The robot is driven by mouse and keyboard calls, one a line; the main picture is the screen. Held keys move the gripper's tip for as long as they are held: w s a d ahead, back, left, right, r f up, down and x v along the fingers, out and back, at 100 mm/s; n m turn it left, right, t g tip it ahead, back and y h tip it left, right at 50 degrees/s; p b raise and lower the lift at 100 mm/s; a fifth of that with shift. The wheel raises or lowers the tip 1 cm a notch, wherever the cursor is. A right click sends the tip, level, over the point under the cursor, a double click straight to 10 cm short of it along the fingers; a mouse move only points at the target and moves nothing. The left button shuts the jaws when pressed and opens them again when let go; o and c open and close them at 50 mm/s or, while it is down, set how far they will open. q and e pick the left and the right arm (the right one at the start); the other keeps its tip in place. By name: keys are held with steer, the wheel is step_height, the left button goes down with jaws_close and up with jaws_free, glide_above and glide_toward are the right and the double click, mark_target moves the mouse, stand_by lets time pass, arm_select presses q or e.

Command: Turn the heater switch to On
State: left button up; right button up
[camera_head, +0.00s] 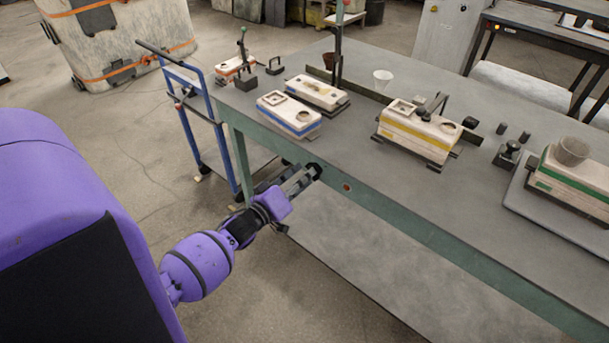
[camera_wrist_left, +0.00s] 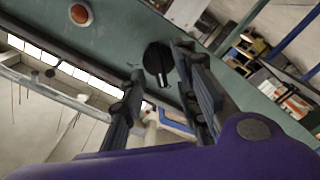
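The heater switch is a round black knob (camera_head: 315,171) on the green front edge of the table. In the left wrist view the knob (camera_wrist_left: 157,59) shows with its pointer ridge, beyond and between my fingertips. My left gripper (camera_head: 303,178) reaches in from the left at the table edge; in the left wrist view its two fingers (camera_wrist_left: 160,68) are apart, with nothing held. I cannot tell whether the fingertips touch the knob. An orange-red round light (camera_head: 346,187) sits beside the knob, and also shows in the left wrist view (camera_wrist_left: 80,13). My right gripper is out of view.
The grey tabletop (camera_head: 395,200) carries several moulds, among them a blue-striped (camera_head: 290,114) and a yellow-striped one (camera_head: 417,130). A white cup (camera_head: 383,79) stands at the back. A blue trolley (camera_head: 196,120) is left of the table. The floor in front is clear.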

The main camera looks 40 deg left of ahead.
arm_select(q)
steer(key=shift+w, duration=0.35)
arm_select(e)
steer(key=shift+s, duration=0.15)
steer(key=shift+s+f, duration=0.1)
arm_select(q)
jaws_close()
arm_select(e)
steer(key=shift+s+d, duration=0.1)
arm_select(q)
steer(key=shift+m, duration=0.5)
steer(key=shift+d+m+b, duration=0.1)
steer(key=shift+d+m, duration=0.05)
steer(key=shift+m, duration=2.65)
steer(key=shift+d+m+b, duration=0.1)
steer(key=shift+d+m, duration=0.05)
steer(key=shift+m, duration=2.65)
steer(key=shift+d+m+b, duration=0.1)
steer(key=shift+d+m, duration=0.05)
steer(key=shift+m, duration=2.65)
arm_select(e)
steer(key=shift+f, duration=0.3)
arm_select(q)
steer(key=shift+m, duration=0.3)
